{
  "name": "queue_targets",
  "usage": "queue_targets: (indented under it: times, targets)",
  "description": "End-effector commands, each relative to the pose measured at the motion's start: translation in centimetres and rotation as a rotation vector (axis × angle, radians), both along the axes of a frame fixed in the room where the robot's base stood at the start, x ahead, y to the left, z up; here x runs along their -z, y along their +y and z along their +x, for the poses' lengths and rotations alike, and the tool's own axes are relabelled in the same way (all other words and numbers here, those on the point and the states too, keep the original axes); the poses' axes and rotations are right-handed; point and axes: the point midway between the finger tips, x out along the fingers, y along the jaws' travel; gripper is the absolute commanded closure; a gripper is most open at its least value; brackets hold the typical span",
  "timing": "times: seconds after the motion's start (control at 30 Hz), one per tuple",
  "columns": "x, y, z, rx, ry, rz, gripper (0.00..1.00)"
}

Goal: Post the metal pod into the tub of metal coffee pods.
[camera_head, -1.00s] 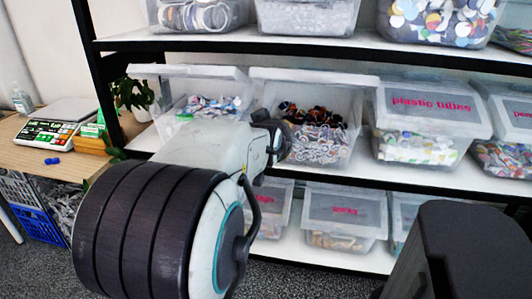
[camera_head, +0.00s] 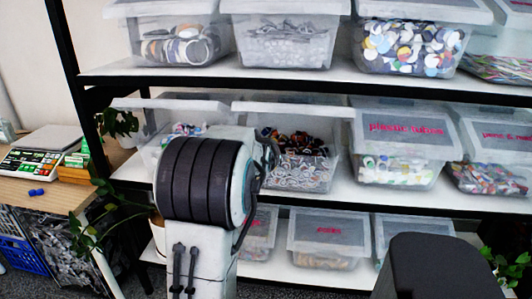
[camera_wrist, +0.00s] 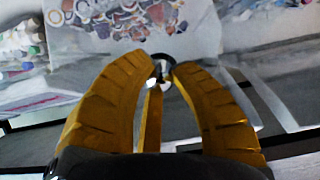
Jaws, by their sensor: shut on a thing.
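My gripper (camera_wrist: 160,68) has yellow fingers closed at their tips on a small, partly hidden round thing with a dark rim and a bright centre, seemingly the metal pod (camera_wrist: 160,58). In the head view my arm hides the fingers and the pod. An open clear tub (camera_head: 303,178) of small dark, reddish and silvery pieces, seemingly the coffee pods, stands on the middle shelf just right of my arm. In the wrist view a clear tub wall (camera_wrist: 105,45) with similar pieces above it lies beyond the fingertips. The pod appears outside that wall; the gap is unclear.
Another open tub (camera_head: 150,135) stands to the left, partly behind my arm. A lidded tub labelled plastic tubes (camera_head: 405,140) stands to the right. The upper shelf (camera_head: 290,76) runs above with full tubs. A desk (camera_head: 50,190) and plants (camera_head: 105,215) are at the left.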

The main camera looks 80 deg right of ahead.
Motion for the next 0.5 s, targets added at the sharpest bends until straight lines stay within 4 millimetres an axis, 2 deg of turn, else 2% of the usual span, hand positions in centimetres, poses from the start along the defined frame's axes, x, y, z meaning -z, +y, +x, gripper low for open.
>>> queue_targets:
  times: [0.5]
  targets:
    - [0.6,-6.4,0.4,0.0,0.0,0.002,0.89]
